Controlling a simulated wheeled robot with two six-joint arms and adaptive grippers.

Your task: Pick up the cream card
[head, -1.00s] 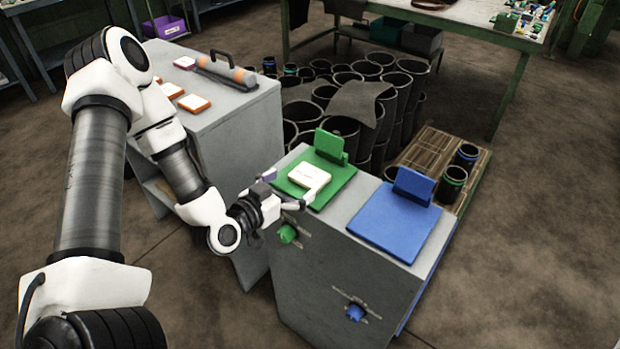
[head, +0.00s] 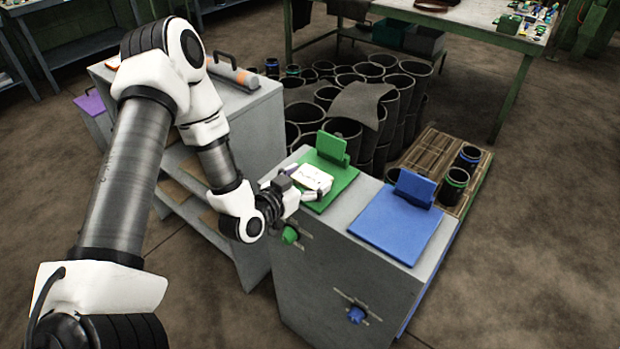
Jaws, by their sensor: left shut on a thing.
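The cream card (head: 313,179) is a small, pale, thick slab with faint dark marks on top. It is at the green plate (head: 343,181) on the grey cabinet. My left gripper (head: 303,188) comes in from the left and is shut on the card's near left side. I cannot tell whether the card touches the plate or is slightly raised. My right gripper does not show.
A green upright block (head: 332,147) stands behind the card. A blue plate (head: 397,222) with a blue upright block (head: 415,187) lies to the right. Several black sleeves (head: 400,85) stand behind the cabinet. A taller grey cabinet (head: 240,125) is at the left.

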